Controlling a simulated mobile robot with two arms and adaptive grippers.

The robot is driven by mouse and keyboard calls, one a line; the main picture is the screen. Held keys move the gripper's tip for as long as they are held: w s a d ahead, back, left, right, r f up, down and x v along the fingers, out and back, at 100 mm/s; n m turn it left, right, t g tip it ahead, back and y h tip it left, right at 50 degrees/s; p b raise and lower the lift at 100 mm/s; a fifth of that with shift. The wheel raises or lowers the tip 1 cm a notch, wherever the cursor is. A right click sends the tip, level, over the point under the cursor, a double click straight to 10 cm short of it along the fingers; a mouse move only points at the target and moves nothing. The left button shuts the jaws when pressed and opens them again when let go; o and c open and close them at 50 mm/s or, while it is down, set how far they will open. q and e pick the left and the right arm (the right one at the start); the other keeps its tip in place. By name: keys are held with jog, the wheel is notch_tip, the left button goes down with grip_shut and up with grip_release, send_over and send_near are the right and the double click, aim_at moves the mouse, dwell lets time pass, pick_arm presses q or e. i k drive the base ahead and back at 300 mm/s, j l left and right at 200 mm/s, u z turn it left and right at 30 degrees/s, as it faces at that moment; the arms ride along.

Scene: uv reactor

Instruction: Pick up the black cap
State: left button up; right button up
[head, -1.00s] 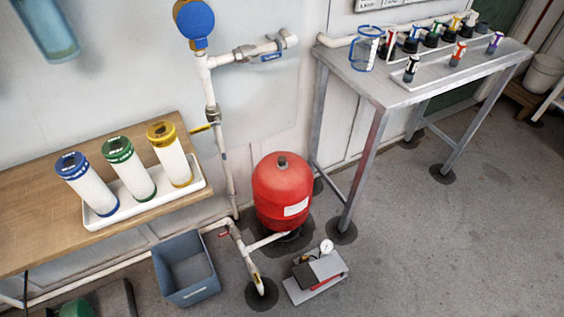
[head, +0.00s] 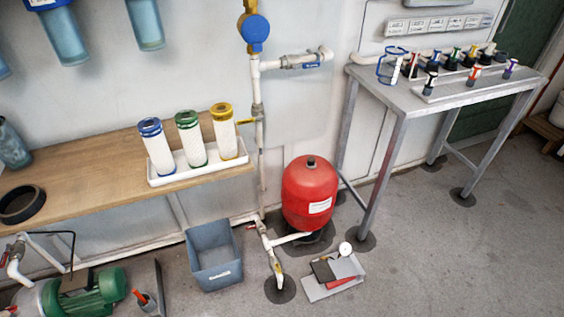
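A thick black ring-shaped piece (head: 22,217) lies on the left end of the wooden bench (head: 85,190); I cannot tell for sure that it is the black cap. On the metal table (head: 425,104) at the right stand several small dark pieces with coloured bands. One of them, with a black top (head: 431,83), stands on a white strip (head: 460,89) near the table's front; these are too small to tell apart well. Neither of my grippers is in view.
White filter cartridges with blue (head: 157,148), green and yellow ends stand in a white tray (head: 200,173). Below are a grey bin (head: 214,262), a red tank (head: 309,195), a green pump (head: 85,295) and a foot pump (head: 334,277).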

aim_at(311, 160)
jog(key=i+l+u, duration=0.1)
jog(key=u, duration=0.3)
jog(key=l+u, duration=0.4)
jog(key=i+l+u, duration=0.1)
jog(key=u, duration=0.35)
jog(key=l, duration=2.75)
